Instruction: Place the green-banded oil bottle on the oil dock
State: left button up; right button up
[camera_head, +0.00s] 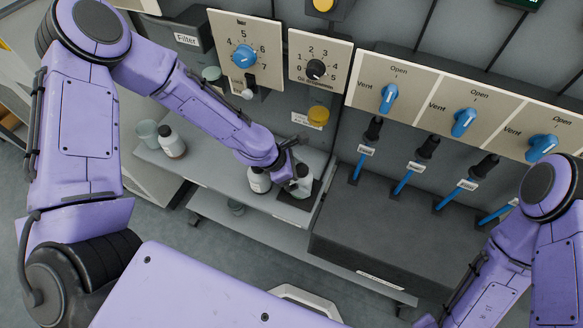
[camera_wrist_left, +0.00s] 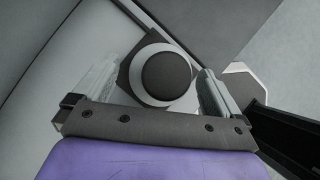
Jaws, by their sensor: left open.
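A small bottle (camera_head: 302,184) stands upright on a dark square pad (camera_head: 292,211), which looks like the oil dock, on the grey shelf. A greenish tint shows on it, but its band is too small to read clearly. In the left wrist view a dark round cap with a white ring (camera_wrist_left: 166,78) sits between my left fingers, over a dark patch. My left gripper (camera_head: 291,168) is at the bottle's top; it also shows in the left wrist view (camera_wrist_left: 158,88), open, with a finger on each side. My right gripper is out of view.
A white bottle (camera_head: 258,181) stands just left of the pad. Another white bottle (camera_head: 171,143) and a pale cup (camera_head: 145,132) stand farther left on the shelf. A dark box (camera_head: 365,240) with blue-stemmed levers is at the right, below panels with knobs.

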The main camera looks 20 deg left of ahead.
pick_arm(q)
jog(key=p+v, duration=0.2)
jog(key=v, duration=0.8)
jog(key=shift+s+r, duration=0.15)
jog(key=shift+r, duration=0.2)
